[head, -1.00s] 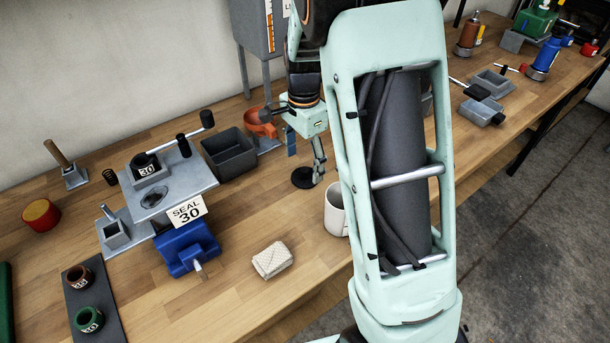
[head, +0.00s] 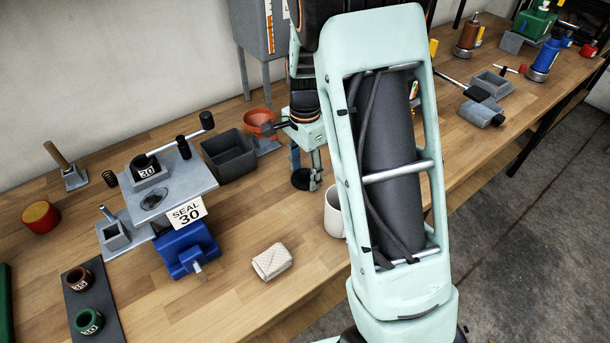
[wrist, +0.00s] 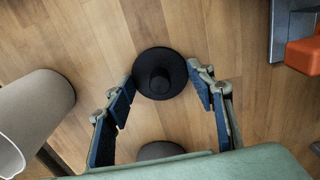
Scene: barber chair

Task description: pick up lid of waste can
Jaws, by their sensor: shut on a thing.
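The lid is a round black disc with a raised knob, seen from above in the wrist view (wrist: 160,62) and as a dark disc at the table in the head view (head: 301,180). My gripper (wrist: 161,82) has its two blue-padded fingers at the left and right edges of the lid, shut on its rim. In the head view my gripper (head: 308,176) is at the lid, partly behind my arm. I cannot tell any gap under the lid. A pale open can (wrist: 42,105) stands left of it; in the head view the can (head: 333,216) is partly hidden by my arm.
A grey bin (head: 229,158) and an orange cup (head: 260,122) stand behind the lid; orange also shows in the wrist view (wrist: 304,55). A blue vise (head: 187,250) and folded cloth (head: 272,262) are left and in front. Bare table lies between cloth and lid.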

